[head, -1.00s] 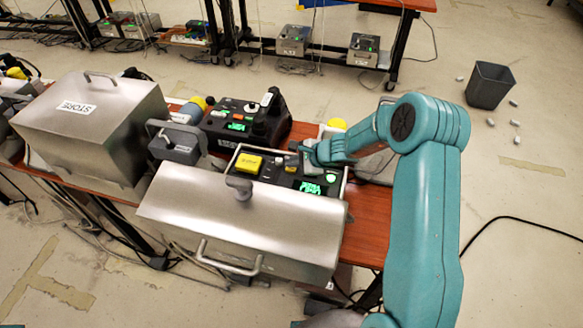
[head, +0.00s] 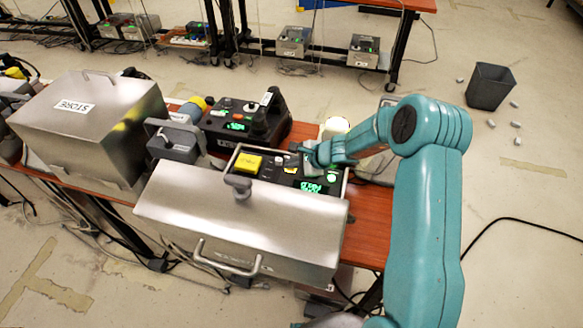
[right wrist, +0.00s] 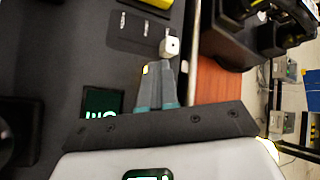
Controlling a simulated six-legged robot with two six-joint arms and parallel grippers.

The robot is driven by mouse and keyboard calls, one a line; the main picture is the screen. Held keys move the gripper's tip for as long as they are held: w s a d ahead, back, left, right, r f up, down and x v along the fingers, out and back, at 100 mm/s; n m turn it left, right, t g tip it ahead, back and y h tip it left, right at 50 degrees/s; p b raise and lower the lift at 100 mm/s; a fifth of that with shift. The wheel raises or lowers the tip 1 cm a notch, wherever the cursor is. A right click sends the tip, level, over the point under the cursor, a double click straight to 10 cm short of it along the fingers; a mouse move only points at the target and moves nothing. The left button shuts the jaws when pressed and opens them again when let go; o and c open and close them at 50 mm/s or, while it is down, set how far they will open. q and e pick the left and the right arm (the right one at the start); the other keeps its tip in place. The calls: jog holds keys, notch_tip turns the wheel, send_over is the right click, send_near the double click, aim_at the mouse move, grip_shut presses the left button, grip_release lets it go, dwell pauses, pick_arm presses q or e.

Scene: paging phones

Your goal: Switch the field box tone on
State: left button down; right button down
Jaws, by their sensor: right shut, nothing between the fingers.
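The box with a dark control panel (head: 270,180) stands on the table, its steel lid (head: 240,217) in front. The panel has a yellow button (head: 248,163) and a green-lit display (head: 311,187). My right gripper (head: 299,153) is over the panel's far right part, shut and empty. In the right wrist view the gripper's fingertips (right wrist: 158,70) are close to a pale square knob (right wrist: 169,47) at the end of a row of white marks; I cannot tell if they touch. The gripper partly hides the panel. My left gripper is out of view.
A second dark device (head: 243,122) with a green display stands behind. A steel box labelled STORE (head: 95,120) and a grey box (head: 174,138) stand to the left. A lit yellow-white lamp (head: 336,126) is behind my right gripper. A bin (head: 489,87) stands on the floor.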

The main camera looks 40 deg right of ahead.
aim_at(294, 170)
jog(key=shift+r, duration=0.4)
notch_tip(294, 170, up, 6)
jog(key=p, duration=0.4)
dwell(0.4)
jog(key=shift+s, duration=0.1)
